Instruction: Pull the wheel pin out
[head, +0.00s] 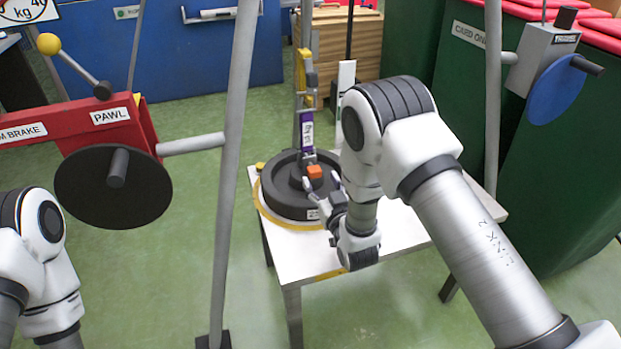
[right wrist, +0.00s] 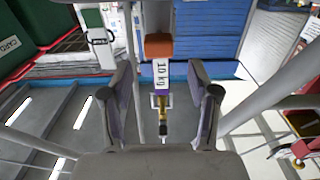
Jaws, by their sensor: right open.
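An orange block (head: 315,172), which looks like the head of the wheel pin, shows at the dark wheel (head: 278,205) lying flat on the white table (head: 400,238). My right gripper (head: 319,190) is at the near side of the block, with its fingers apart and nothing between them. In the right wrist view the orange block (right wrist: 159,46) appears just beyond and between the open fingertips (right wrist: 161,72). I cannot tell any contact. The shaft below the block is hidden. My left arm shows at the lower left, but its gripper is out of view.
A hanging purple piece (head: 306,130) with a 10 kg label is close behind the block. A grey post (head: 228,170) stands left of the table. Green bins (head: 470,90) stand at right.

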